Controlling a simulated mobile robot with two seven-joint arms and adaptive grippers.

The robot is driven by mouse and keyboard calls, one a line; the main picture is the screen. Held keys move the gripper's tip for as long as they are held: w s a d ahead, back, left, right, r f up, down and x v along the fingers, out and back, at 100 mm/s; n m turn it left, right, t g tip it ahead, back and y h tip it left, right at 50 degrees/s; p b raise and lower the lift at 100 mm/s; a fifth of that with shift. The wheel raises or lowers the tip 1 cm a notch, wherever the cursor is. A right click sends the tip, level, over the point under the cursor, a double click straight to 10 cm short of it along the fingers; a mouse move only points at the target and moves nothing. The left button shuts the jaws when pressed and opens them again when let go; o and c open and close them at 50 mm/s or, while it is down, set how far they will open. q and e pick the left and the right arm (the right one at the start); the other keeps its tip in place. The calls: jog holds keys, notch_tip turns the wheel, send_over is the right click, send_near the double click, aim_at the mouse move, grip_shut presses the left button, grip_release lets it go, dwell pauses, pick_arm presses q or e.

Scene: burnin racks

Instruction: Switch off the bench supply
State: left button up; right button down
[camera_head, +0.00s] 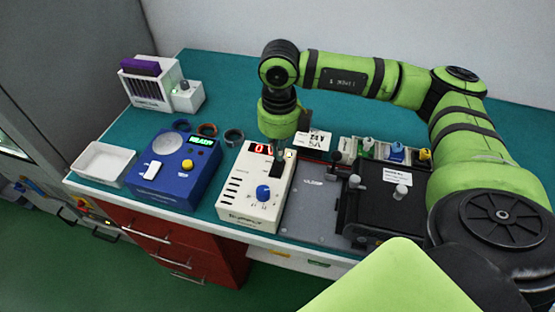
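A cream box (239,212), which looks like the bench supply, stands near the front of the teal bench. It has a lit red display (263,149) that is partly covered, so its digits cannot be fully read. A blue knob (263,192) sits on its top face, with slots at the left. A small pale and yellow part (290,155) shows at its far right corner. My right gripper (281,150) points down over the far end of this box, beside the display. Its fingers are too small and hidden to tell their opening or contact. My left gripper is out of view.
A blue box (172,187) with a green READY display stands left of the supply. A white tray (104,164) is at the left edge. A black fixture (384,202) on a grey plate (309,212) stands right. A white rack (150,88) is at the back left.

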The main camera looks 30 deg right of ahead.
jog(key=shift+f+b, duration=0.85)
jog(key=shift+f, duration=0.15)
dwell(0.4)
jog(key=shift+r+p, duration=2.1)
jog(key=shift+r, duration=1.45)
